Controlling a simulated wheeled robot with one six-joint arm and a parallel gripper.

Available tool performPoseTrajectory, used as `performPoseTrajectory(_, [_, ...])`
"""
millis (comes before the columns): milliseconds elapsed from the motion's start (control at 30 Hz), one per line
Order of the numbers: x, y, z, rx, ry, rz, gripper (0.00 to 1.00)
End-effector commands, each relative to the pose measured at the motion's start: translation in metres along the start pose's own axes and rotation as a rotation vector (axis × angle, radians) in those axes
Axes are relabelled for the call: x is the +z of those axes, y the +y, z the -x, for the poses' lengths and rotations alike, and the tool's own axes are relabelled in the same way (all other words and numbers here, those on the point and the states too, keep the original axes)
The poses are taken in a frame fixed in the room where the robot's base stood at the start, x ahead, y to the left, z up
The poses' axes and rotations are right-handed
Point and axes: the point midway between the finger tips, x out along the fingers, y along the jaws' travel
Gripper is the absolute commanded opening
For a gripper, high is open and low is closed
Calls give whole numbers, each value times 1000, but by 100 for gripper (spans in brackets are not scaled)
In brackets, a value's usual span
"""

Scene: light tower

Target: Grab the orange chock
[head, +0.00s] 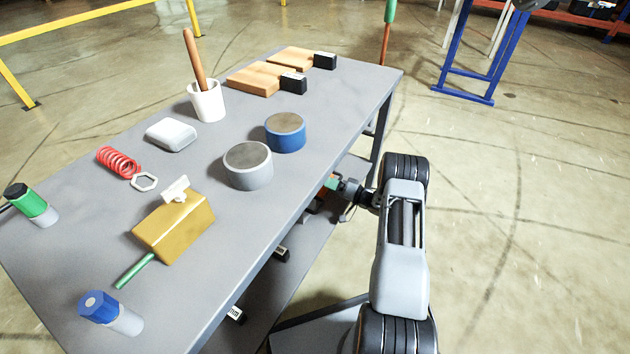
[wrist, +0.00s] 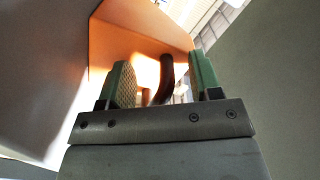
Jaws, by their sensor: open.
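The orange chock (wrist: 140,28) fills the upper left of the wrist view, a broad orange face lit brightly at its lower left. A dark curved bar (wrist: 166,78) shows in front of that face, between my fingers. My gripper (wrist: 160,66) is open, with a green-backed finger on each side of the bar; I cannot tell whether either touches it. In the head view my gripper (head: 334,184) reaches in under the table's right edge, above the lower shelf. A small orange-red patch (head: 314,207) shows beside it there, and the tabletop hides most of that area.
The grey table (head: 215,265) overhangs the lower shelf (head: 300,275), where black-and-white ends (head: 282,254) protrude. On top are a yellow block (head: 170,232), a grey drum (head: 247,170), a blue drum (head: 286,137) and a white cup (head: 207,103).

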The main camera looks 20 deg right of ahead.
Motion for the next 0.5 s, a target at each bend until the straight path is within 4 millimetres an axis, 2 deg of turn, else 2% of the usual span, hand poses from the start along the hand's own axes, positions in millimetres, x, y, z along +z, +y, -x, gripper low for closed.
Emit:
performPoseTrajectory(267, [0, 0, -2, 0, 0, 0, 57])
performPoseTrajectory(500, [0, 0, -2, 0, 0, 0, 34])
